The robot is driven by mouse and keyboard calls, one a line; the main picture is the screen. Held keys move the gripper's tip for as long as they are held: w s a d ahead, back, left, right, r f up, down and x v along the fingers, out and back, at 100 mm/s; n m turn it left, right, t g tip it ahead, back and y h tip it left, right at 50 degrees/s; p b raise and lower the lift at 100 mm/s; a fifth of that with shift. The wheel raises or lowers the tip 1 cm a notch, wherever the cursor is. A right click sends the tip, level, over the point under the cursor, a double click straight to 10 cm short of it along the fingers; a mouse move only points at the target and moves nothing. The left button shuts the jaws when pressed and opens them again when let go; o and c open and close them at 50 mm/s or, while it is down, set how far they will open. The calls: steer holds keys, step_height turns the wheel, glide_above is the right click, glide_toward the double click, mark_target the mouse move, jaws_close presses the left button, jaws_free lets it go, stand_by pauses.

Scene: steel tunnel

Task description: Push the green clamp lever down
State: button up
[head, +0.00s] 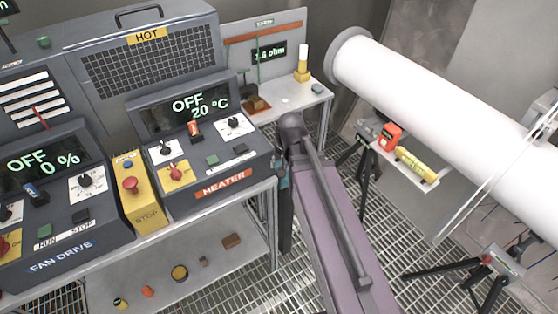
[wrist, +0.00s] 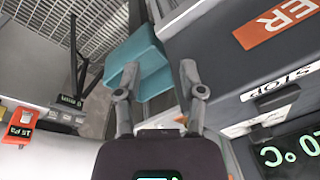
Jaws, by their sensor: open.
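My gripper (wrist: 160,72) shows in the wrist view with its two fingers apart and nothing held between them. A teal block (wrist: 143,62) shows beyond and between the fingertips; I cannot tell what it belongs to or whether a finger touches it. In the head view, my arm covers the area right of the heater box (head: 208,150), and the fingertips are not clear there. A white duct (head: 430,100) runs across the right side.
An orange gauge (head: 390,136) and a yellow level (head: 415,165) stand on a small tripod shelf below the duct. The fan drive box (head: 50,200) and a yellow stop box (head: 140,190) stand left of the heater. A second tripod (head: 490,275) stands at the lower right. Grating covers the floor.

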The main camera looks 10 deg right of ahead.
steer(key=s+f+n+g+b, duration=0.1)
steer(key=s+f+b, duration=0.2)
steer(key=f+b, duration=0.7)
steer(key=s+d+f+n+h+b, duration=0.1)
steer(key=s+f+b, duration=0.3)
steer(key=f+b, duration=0.6)
steer(key=shift+f+n+g, duration=0.4)
steer(key=shift+f+n, duration=0.2)
steer(key=shift+f, duration=0.05)
